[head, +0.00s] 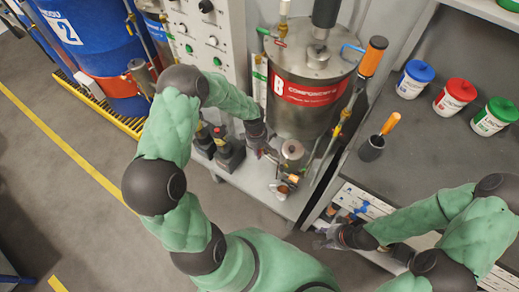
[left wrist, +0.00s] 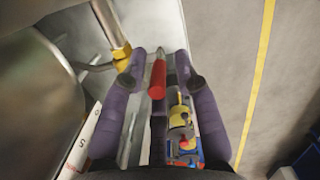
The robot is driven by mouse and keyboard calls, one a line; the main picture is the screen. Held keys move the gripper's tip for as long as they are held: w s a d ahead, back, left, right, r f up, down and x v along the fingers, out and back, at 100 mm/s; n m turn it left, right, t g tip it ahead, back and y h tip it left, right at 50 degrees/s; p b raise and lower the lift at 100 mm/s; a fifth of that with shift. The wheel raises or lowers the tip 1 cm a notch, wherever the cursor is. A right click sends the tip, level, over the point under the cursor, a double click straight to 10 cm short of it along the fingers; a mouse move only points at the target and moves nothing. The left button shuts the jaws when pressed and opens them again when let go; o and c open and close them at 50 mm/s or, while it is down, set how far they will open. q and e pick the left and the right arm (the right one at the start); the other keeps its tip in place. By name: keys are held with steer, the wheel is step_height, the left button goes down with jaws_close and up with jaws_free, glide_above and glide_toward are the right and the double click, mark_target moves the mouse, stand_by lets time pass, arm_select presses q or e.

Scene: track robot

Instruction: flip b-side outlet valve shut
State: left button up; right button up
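The steel tank marked B (head: 307,88) stands at the back centre of the head view. My left gripper (head: 268,152) is low beside the tank's front left side. In the left wrist view, my left gripper (left wrist: 160,55) has its two fingers apart, with a red lever handle (left wrist: 157,80) in the gap between them. I see no clear contact of the fingers with the handle. In the head view this lever is hidden by my gripper. My right gripper (head: 328,239) is low at the front edge of the grey bench; its fingers are too small to read.
A grey bench (head: 430,145) at the right holds blue, red and green lidded jars (head: 455,97) and an orange-handled tool (head: 378,138). Blue drums (head: 85,40) stand at the left. In the left wrist view, a brass fitting (left wrist: 122,55) is close to the left finger.

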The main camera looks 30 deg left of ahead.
arm_select(q)
steer(key=shift+w+r, duration=0.15)
steer(key=shift+a+r, duration=0.1)
steer(key=shift+r, duration=0.15)
step_height(320, 180, up, 11)
steer(key=a, duration=0.1)
stand_by(0.3)
steer(key=shift+a, duration=0.1)
stand_by(0.4)
